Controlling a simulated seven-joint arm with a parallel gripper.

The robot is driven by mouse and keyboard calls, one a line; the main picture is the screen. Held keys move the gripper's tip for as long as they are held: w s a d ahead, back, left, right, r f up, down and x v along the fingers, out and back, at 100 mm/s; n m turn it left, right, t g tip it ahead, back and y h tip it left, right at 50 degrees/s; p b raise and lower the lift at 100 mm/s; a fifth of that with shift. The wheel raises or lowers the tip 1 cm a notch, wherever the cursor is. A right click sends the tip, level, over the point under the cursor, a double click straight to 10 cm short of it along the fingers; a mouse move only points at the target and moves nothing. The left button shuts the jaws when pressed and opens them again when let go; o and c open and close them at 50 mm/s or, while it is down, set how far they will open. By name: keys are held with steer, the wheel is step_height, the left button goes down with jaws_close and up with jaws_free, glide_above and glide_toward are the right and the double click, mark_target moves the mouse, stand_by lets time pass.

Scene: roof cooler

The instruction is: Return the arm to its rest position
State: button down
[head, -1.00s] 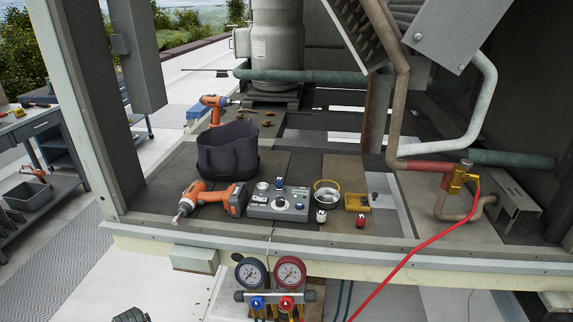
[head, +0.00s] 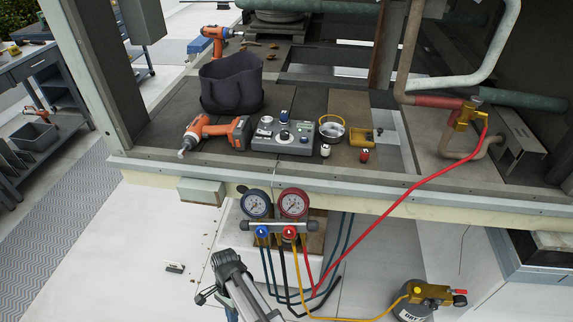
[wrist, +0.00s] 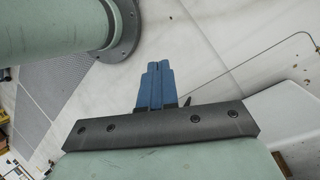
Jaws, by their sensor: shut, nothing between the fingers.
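In the wrist view, my gripper (wrist: 155,66) shows as two blue fingers side by side on a dark bar. The fingers are shut with nothing between them. They point out over the pale roof floor (wrist: 195,55) and touch nothing that I can see. In the head view, I cannot make out the fingers. A grey and black jointed shape (head: 235,285) stands at the bottom, left of the hoses. I cannot tell for sure whether it is part of my arm.
The gauge manifold (head: 275,228) hangs below the unit's edge, with hoses trailing down. The deck holds a drill (head: 215,131), a dark bag (head: 230,88) and a grey control box (head: 285,138). A yellow-topped cylinder (head: 415,305) stands lower right. Floor at lower left is mostly clear.

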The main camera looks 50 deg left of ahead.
steer(key=w+d+f+g, duration=0.1)
steer(key=w+d+f, duration=0.2)
steer(key=w+d, duration=0.45)
steer(key=w+d+f, duration=0.3)
steer(key=w+d, duration=0.1)
steer(key=w, duration=0.6)
steer(key=w+d+f+m+g+y, duration=0.1)
steer(key=w+d+f, duration=0.1)
steer(key=w+d, duration=0.45)
steer(key=w+d+f, duration=0.2)
steer(key=w+d, duration=0.1)
steer(key=d, duration=0.6)
steer(key=d+f+m+g+y, duration=0.1)
steer(key=d+f, duration=0.2)
steer(key=d, duration=1.5)
steer(key=s+d+f+y, duration=0.1)
steer(key=s+d, duration=0.2)
steer(key=d, duration=0.3)
steer(key=s+d+g+y, duration=0.1)
steer(key=s+d, duration=0.2)
steer(key=d, duration=0.3)
steer(key=shift+s+d+f, duration=0.3)
steer(key=shift+f, duration=0.05)
